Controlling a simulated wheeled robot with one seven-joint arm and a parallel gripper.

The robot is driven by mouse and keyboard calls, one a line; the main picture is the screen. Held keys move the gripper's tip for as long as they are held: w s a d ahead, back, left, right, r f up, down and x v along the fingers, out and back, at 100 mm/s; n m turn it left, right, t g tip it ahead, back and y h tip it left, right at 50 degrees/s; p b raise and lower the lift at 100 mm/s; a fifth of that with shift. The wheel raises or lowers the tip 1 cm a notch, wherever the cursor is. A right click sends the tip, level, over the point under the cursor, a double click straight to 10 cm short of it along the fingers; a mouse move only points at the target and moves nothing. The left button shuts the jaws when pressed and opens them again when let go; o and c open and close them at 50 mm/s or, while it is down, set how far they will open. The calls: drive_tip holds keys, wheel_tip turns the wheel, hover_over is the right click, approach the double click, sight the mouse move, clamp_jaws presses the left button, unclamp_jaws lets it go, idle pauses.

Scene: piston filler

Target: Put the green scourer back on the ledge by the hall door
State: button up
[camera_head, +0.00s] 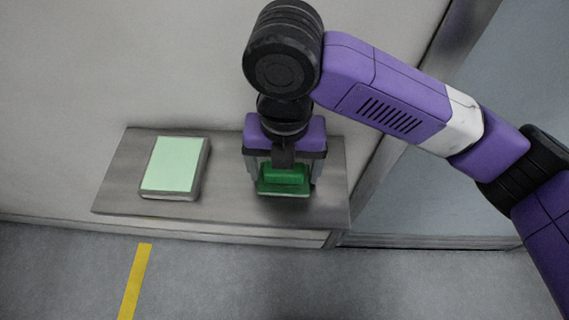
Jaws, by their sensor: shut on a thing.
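The green scourer (284,188) is between the fingers of my gripper (284,178), at the right part of a grey ledge (222,207). My gripper points down and is shut on the scourer. The scourer is at or just above the ledge top; I cannot tell whether it touches. The gripper body and wrist hide its upper back part. The ledge runs along a pale wall, with a door frame and a grey-blue panel to its right.
A box or book with a pale green top (174,165) lies on the ledge's left part. Bare ledge separates it from my gripper. A yellow stripe (135,281) marks the grey floor in front. The door frame (400,125) stands close to the ledge's right end.

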drive_tip(key=shift+w+f, duration=0.1)
drive_tip(key=o, duration=1)
drive_tip(key=shift+o, duration=0.2)
wheel_tip(320, 180, up, 12)
